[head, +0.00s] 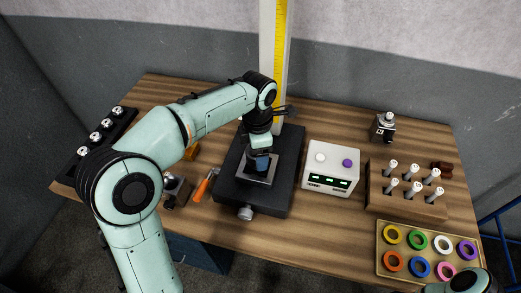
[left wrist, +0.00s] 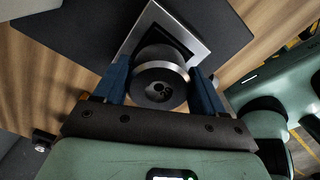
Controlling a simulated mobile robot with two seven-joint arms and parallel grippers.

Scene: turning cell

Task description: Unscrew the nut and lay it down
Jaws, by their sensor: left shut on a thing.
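My left gripper (head: 261,165) reaches down over the metal plate (head: 246,178) on the black base (head: 226,190). In the left wrist view its blue fingers (left wrist: 160,88) are shut on a round dark piece with a silver band (left wrist: 160,70), which looks like the nut. One finger is on each side of it. The piece is over the square silver plate (left wrist: 140,38); whether it touches the plate cannot be told. In the head view the gripper hides it. My right gripper is out of view.
A white box (head: 331,172) with buttons stands right of the base, and a post with a yellow scale (head: 278,70) behind it. An orange-handled tool (head: 203,186) lies to the left. A peg block (head: 405,198) and a tray of coloured rings (head: 402,263) are at the right.

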